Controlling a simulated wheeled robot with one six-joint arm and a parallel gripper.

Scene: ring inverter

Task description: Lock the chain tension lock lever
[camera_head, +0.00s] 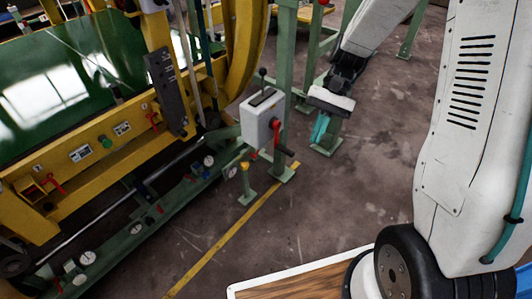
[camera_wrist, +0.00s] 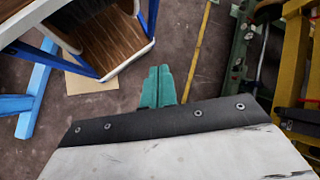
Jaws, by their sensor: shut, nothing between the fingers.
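My gripper (camera_head: 320,130) hangs in the air to the right of a white control box (camera_head: 262,118) in the head view. Its teal fingers are together and empty, also in the wrist view (camera_wrist: 158,85). The box has a red lever (camera_head: 276,130) with a dark handle on its right side and a black-knobbed lever (camera_head: 262,76) on top. Smaller red levers sit on the yellow machine frame, one at centre (camera_head: 153,119) and one at left (camera_head: 54,183). I cannot tell by any readable label which is the chain tension lock lever. My gripper touches none of them.
Green posts (camera_head: 286,60) stand behind the box. A green rail with gauges (camera_head: 135,228) runs along the machine's foot. A yellow line (camera_head: 225,240) crosses the floor. Bare floor (camera_head: 350,190) lies below and right of my gripper. The wrist view shows a blue-framed wooden-topped piece (camera_wrist: 112,40).

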